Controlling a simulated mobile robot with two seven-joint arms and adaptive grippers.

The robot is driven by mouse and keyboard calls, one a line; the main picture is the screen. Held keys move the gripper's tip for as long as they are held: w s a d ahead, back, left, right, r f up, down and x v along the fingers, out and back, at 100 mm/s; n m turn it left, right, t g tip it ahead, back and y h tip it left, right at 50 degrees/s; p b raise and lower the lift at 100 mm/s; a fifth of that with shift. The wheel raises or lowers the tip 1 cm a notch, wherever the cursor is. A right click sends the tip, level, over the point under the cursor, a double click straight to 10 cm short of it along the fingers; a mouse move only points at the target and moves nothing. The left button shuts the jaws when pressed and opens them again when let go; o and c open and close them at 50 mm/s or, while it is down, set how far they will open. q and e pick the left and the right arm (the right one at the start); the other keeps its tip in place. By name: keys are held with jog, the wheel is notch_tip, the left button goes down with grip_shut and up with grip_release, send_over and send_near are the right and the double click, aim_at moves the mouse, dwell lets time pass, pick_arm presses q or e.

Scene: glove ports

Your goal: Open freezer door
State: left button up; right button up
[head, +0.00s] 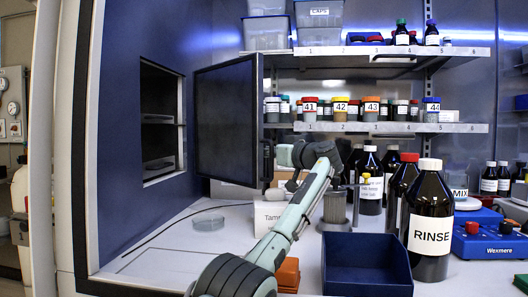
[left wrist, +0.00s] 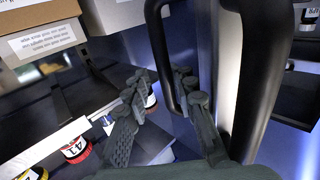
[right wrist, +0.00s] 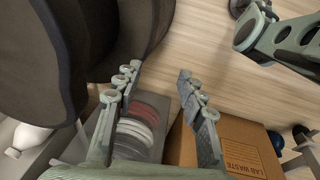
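The freezer (head: 118,130) is the blue cabinet at the left of the head view, with its dark shelved opening (head: 160,122) exposed. Its dark door (head: 228,115) stands swung out to the right of that opening. A black bar handle (left wrist: 160,50) shows in the left wrist view. My left gripper (left wrist: 160,85) has its fingers apart, one on each side of the bar. In the head view it is at the door's right edge, small and partly hidden by my arm. My right gripper (right wrist: 158,80) is open and empty above the floor, outside the head view.
A blue tray (head: 366,265), a RINSE bottle (head: 430,225) and an orange block (head: 288,275) stand near my left arm. A glass dish (head: 208,222) lies below the door. Shelves of jars are behind. A LAB WASTE box (right wrist: 235,145) is under my right gripper.

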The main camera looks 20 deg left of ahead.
pick_arm(q)
jog(key=shift+w+a, duration=0.1)
jog(key=v, duration=1.2)
